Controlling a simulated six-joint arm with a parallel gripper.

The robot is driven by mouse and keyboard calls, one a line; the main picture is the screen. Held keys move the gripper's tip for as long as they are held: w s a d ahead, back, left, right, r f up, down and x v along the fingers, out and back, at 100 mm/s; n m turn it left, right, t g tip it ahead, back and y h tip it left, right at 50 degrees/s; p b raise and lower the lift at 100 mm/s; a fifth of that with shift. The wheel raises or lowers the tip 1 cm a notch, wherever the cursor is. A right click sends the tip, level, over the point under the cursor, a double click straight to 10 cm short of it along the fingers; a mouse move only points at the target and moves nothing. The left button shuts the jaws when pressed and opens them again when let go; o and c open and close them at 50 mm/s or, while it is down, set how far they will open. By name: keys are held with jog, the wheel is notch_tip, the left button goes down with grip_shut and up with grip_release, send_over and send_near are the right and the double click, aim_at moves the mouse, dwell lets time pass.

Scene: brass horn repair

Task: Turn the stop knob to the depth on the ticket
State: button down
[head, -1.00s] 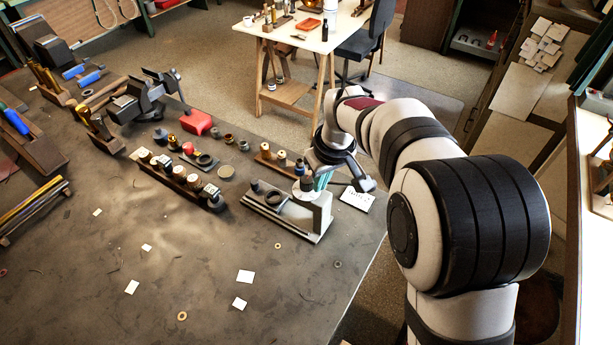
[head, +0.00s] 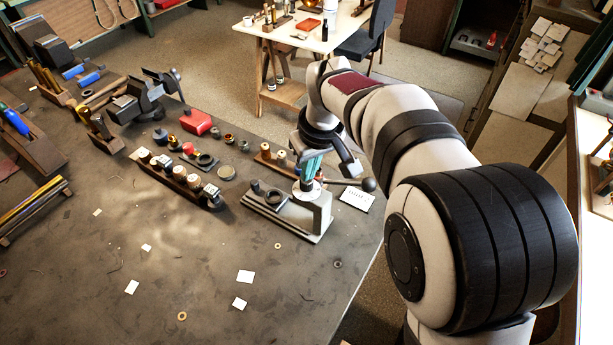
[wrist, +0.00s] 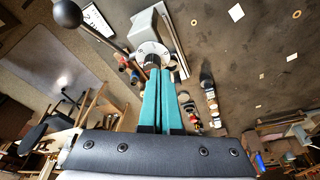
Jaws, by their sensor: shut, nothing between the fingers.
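The grey press (head: 318,212) stands near the table's right edge, with a long lever ending in a black ball (head: 369,185). On its top is a pale round dial with the stop knob at its centre; in the wrist view the dark knob (wrist: 151,61) shows just beyond my fingertips. My gripper (head: 308,183) has teal fingers, closed together and empty, pointing down at the knob. They hide most of it in the head view, and I cannot tell whether they touch it.
A dark rack of small parts (head: 180,180) stands left of the press, and a wooden block with pegs (head: 268,160) is behind it. The lever (wrist: 102,37) sticks out close to my fingers. The table's front middle is mostly clear, with scattered paper slips and washers.

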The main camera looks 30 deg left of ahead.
aim_at(306, 184)
jog(key=x, duration=0.3)
jog(key=d+x, duration=0.1)
jog(key=x, duration=0.1)
jog(key=shift+s, duration=0.3)
jog(key=shift+w+a, duration=0.15)
jog(key=shift+w, duration=0.1)
jog(key=shift+w+d, duration=0.35)
jog(key=shift+w, duration=0.1)
dwell(0.4)
jog(key=shift+w+d, duration=0.15)
jog(key=shift+w, duration=0.2)
